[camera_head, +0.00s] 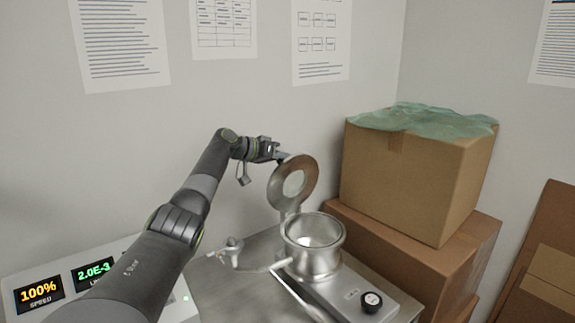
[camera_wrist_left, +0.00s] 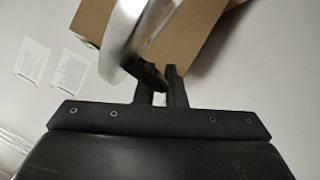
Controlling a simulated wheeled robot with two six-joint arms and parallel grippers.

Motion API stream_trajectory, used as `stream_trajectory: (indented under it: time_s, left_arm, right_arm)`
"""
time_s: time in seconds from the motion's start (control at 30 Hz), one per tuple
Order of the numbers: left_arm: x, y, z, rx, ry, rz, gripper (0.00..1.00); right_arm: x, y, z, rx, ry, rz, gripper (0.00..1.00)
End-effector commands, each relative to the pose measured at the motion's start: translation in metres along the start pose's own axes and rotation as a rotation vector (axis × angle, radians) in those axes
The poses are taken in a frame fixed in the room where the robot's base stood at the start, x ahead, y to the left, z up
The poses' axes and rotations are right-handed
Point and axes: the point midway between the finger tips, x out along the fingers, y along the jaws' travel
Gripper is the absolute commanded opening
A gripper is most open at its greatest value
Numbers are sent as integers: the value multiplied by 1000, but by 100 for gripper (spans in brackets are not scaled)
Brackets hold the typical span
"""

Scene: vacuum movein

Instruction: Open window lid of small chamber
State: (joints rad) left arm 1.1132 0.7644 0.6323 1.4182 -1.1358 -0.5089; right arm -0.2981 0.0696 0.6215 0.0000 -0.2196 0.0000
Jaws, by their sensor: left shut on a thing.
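The window lid (camera_head: 275,190), a round metal ring with a glass centre, stands tilted up behind the small chamber (camera_head: 312,252). The chamber is a metal cylinder with an open top, and a small white spot shows inside it. My left gripper (camera_head: 281,157) is at the lid's upper edge and shut on it. In the left wrist view the lid (camera_wrist_left: 122,32) shows edge-on, with its rim at the fingers of my left gripper (camera_wrist_left: 163,78). My right gripper is in neither view.
The chamber stands on a metal base with a black knob (camera_head: 371,302). A valve fitting (camera_head: 232,250) and pipe are at its left. Stacked cardboard boxes (camera_head: 405,180) stand close on the right. A display panel (camera_head: 130,262) is at lower left; the wall is behind.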

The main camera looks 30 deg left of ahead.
Motion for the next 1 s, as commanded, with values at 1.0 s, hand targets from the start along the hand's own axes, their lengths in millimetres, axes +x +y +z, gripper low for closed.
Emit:
stream_trajectory:
  time_s: [1.0]
  left_arm:
    - [0,-11,3,2,-8,-5,19]
  right_arm:
    - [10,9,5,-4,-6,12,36]
